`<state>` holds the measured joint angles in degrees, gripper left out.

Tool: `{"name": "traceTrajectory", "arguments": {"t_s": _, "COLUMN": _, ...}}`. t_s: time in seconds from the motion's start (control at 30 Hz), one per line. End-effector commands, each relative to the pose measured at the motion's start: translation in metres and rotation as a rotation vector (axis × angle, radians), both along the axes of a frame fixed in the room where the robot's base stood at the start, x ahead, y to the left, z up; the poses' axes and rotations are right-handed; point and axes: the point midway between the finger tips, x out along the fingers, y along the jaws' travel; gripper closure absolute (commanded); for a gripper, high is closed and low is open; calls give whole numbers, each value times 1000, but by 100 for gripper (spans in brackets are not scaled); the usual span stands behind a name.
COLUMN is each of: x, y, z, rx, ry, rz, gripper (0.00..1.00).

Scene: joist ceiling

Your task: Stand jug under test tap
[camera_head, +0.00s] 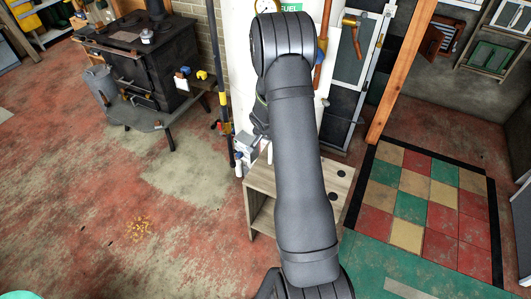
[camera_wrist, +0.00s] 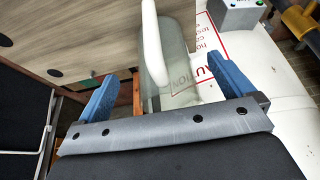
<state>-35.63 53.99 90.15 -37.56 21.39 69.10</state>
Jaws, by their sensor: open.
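In the wrist view my gripper (camera_wrist: 163,78) is open, with its two blue fingers spread apart. A clear, greenish jug (camera_wrist: 178,68) with a white upright handle (camera_wrist: 152,42) shows in the gap between the fingers. Whether either finger touches it I cannot tell. A brass tap (camera_head: 350,20) shows in the head view, right of my arm; I cannot tell whether it is the test tap. In the head view my arm hides most of the area around the gripper, and I cannot make out the jug there.
A white fuel tank (camera_head: 238,60) stands behind my arm; its caution label (camera_wrist: 222,42) shows in the wrist view. A low wooden cabinet (camera_head: 262,180) stands below. A copper pipe (camera_head: 322,50) runs beside the tank. A black stove (camera_head: 140,55) is at left.

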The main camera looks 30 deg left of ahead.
Motion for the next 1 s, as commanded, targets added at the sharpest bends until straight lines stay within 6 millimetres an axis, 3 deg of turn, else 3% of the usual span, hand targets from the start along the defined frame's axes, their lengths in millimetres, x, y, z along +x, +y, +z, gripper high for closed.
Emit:
{"name": "traceTrajectory", "arguments": {"t_s": 0.2, "x": -45, "y": 0, "z": 0, "rx": -1, "ry": 0, "rz": 4, "gripper": 2}}
{"name": "traceTrajectory", "arguments": {"t_s": 0.4, "x": -64, "y": 0, "z": 0, "rx": 0, "ry": 0, "rz": 1, "gripper": 2}}
{"name": "traceTrajectory", "arguments": {"t_s": 1.0, "x": -69, "y": 0, "z": 0, "rx": 0, "ry": 0, "rz": -1, "gripper": 2}}
